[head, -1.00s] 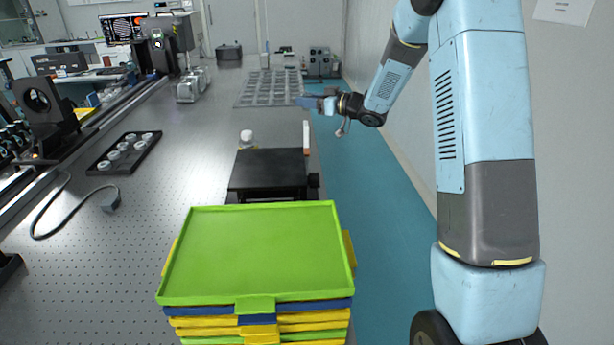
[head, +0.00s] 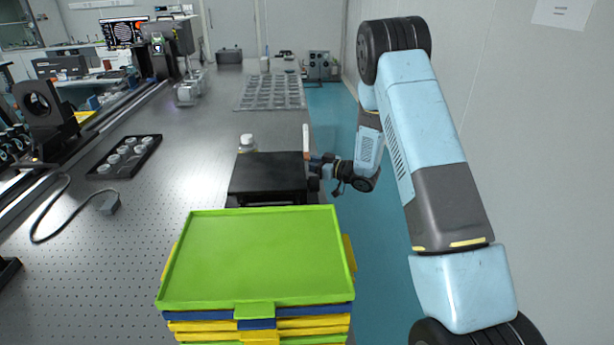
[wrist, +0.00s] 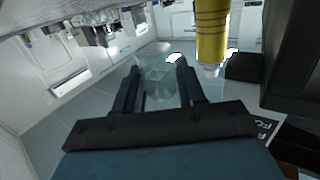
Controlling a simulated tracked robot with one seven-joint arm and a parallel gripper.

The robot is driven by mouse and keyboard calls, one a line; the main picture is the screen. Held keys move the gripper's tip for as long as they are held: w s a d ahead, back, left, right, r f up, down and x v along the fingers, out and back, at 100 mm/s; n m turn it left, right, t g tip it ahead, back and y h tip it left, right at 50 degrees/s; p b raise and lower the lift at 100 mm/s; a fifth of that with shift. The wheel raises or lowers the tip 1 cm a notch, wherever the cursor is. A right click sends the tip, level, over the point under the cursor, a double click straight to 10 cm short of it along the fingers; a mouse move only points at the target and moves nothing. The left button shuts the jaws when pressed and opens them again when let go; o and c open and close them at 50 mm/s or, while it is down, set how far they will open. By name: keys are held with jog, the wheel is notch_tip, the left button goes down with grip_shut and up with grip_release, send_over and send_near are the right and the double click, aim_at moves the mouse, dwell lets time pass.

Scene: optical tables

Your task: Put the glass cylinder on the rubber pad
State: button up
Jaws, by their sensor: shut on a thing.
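The clear glass cylinder (wrist: 156,70) is between the two dark fingers of my gripper (wrist: 158,82) in the wrist view, and the gripper is shut on it. In the head view my gripper (head: 318,164) is low beside the right edge of a black platform (head: 265,172). I cannot make out the cylinder there. The platform has a flat, bare dark top. I cannot tell whether a rubber pad lies on it, and no separate pad can be picked out.
A green tray (head: 258,250) tops a stack in front of the platform. A white-capped bottle (head: 247,144) stands behind it, and a thin upright white-and-orange object (head: 306,140) stands close to my gripper. A black tray with round pieces (head: 125,156) lies left. The perforated table between is largely clear.

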jog(key=shift+f, duration=2.55)
jog(key=shift+f, duration=0.1)
jog(key=o, duration=1.1)
